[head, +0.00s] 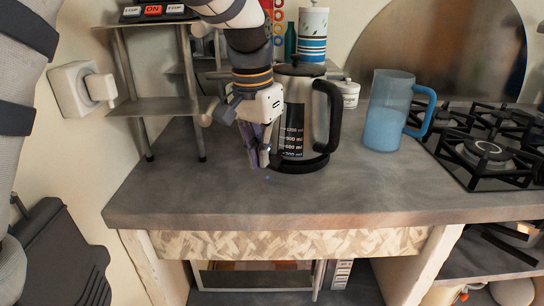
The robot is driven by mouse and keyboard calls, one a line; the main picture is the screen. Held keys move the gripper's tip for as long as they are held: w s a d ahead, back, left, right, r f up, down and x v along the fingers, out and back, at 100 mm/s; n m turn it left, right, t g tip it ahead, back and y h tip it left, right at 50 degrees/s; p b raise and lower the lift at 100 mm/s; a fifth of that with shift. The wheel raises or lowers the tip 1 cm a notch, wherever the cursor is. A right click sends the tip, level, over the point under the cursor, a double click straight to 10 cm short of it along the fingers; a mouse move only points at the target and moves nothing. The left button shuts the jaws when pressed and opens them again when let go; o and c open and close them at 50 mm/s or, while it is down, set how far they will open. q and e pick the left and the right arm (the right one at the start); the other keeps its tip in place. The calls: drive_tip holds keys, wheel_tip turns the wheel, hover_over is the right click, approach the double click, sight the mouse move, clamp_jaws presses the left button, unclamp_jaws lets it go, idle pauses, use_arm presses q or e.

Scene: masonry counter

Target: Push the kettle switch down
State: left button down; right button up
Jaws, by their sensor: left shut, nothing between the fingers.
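The kettle (306,105) stands upright on the grey counter (340,192). It has a steel body, a black lid, a black handle on its right side, a black base and a dark level window with white marks. My left gripper (261,163) reaches down from above at the kettle's left side. Its fingers are shut and empty, with the tips low, close to the kettle's base. I cannot tell whether they touch it. I cannot make out the kettle switch; the gripper covers part of the kettle's left side. My right gripper is not in view.
A blue translucent pitcher (388,112) stands right of the kettle, before the gas hob (484,150). A white lidded jar (348,94) and a striped canister (312,38) are behind. A metal shelf stand (152,106) is at left. The counter's front is clear.

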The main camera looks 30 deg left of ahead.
use_arm(q)
drive_tip(key=shift+w+f, duration=0.1)
drive_tip(key=shift+r, duration=0.5)
wheel_tip(320, 180, up, 11)
drive_tip(key=s, duration=0.1)
drive_tip(key=shift+s, duration=0.15)
